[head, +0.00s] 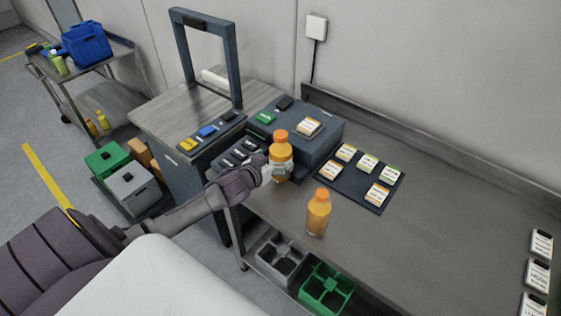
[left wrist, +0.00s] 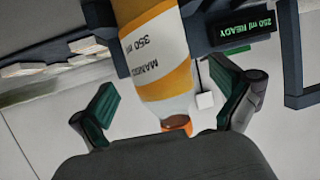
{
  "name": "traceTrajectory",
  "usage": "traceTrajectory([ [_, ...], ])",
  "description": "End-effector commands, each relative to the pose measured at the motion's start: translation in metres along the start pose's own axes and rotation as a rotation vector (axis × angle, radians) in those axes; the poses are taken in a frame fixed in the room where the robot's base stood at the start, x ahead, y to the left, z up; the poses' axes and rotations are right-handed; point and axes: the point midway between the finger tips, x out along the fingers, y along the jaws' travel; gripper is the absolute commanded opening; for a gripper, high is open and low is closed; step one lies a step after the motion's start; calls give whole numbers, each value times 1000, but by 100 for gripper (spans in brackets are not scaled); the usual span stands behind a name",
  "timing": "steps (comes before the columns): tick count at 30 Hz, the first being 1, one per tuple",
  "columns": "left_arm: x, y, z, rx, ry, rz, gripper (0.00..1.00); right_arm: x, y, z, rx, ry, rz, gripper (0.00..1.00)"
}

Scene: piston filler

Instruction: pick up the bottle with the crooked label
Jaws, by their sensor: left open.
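In the left wrist view the bottle (left wrist: 158,60) appears upside down. Its white and orange label reads "MANGO 350 ml" and looks slanted against the bottle's axis. My left gripper (head: 270,172) is at this bottle, partly covering its lower left side. In the left wrist view the open fingers show on either side of it, with gaps. A second orange bottle (head: 318,212) stands nearer on the bench; its label is too small to judge. My right gripper is out of view.
A dark tray (head: 376,194) with several label cards lies right of the machine. More cards (head: 538,272) lie at the far right. The bench (head: 430,240) is clear between. Grey (head: 276,262) and green (head: 326,286) crates sit below. A readout (left wrist: 246,34) shows "250 ml READY".

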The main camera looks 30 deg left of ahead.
Motion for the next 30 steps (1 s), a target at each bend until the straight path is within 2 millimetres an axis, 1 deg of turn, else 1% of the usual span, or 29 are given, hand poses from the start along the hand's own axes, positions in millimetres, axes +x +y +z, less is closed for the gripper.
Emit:
traceTrajectory([
  [1,7,0,-2,-2,0,0,100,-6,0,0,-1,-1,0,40],
  [3,17,0,-1,0,1,-1,100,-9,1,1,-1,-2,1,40],
  [6,30,0,0,-2,2,0,100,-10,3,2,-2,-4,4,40],
  [9,38,0,1,0,0,0,100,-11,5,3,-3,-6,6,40],
  [17,40,0,2,0,0,1,100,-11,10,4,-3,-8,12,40],
  [20,40,0,2,0,0,1,85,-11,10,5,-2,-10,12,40],
  [30,39,0,2,0,0,0,28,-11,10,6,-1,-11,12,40],
])
